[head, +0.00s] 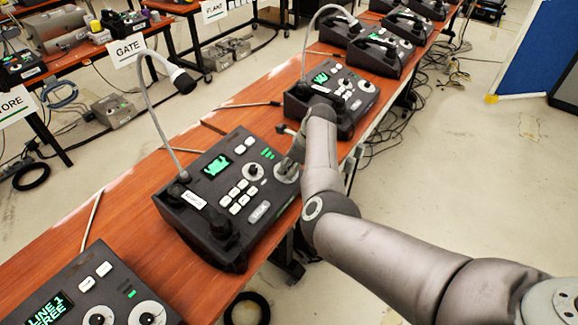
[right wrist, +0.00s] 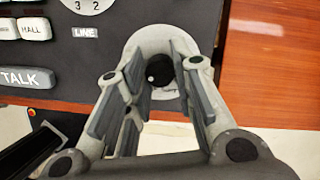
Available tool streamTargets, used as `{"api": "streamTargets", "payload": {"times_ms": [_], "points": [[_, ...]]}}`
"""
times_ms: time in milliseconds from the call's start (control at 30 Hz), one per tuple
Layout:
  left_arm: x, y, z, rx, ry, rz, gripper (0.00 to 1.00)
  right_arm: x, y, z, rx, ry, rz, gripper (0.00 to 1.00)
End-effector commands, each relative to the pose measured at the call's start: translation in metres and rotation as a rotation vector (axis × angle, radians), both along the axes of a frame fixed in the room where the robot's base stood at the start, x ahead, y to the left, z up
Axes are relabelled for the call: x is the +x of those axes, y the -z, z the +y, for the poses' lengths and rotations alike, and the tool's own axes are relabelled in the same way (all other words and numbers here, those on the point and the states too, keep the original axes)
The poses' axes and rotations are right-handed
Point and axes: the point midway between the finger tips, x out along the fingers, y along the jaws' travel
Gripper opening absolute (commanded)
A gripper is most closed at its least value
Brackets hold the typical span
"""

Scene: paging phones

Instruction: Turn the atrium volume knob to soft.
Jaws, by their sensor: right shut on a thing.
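A dark paging console (head: 222,190) with a green screen, white buttons and a gooseneck microphone stands on the orange table in the head view; its small name label is too small to read. At its right side is a pale round dial plate (head: 287,177). In the right wrist view, a black knob (right wrist: 160,71) with a white dot sits on the pale plate (right wrist: 136,40). My right gripper (head: 292,160) reaches down over this plate. Its fingers (right wrist: 159,66) are shut on the knob, one on each side. My left gripper is not in view.
Another console (head: 335,95) stands just behind my right gripper, and one (head: 82,290) is at the front left. A grey TALK button (right wrist: 26,78) lies left of the knob. Several more consoles line the far table end. Cables lie on the floor at right.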

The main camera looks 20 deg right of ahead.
Motion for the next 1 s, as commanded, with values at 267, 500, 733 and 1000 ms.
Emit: {"api": "streamTargets", "payload": {"times_ms": [267, 500, 733, 1000], "points": [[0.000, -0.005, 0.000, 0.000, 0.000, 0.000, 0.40, 0.000, -0.001, -0.001, -0.019, -0.083, -0.011, 0.00], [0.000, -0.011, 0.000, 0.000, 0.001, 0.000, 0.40, 0.000, -0.001, -0.001, -0.056, -0.260, -0.039, 0.00], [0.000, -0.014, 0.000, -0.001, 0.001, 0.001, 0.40, 0.001, -0.001, -0.001, -0.099, -0.471, -0.074, 0.00], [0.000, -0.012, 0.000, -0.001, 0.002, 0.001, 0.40, 0.001, 0.000, -0.001, -0.151, -0.719, -0.115, 0.00]]}}
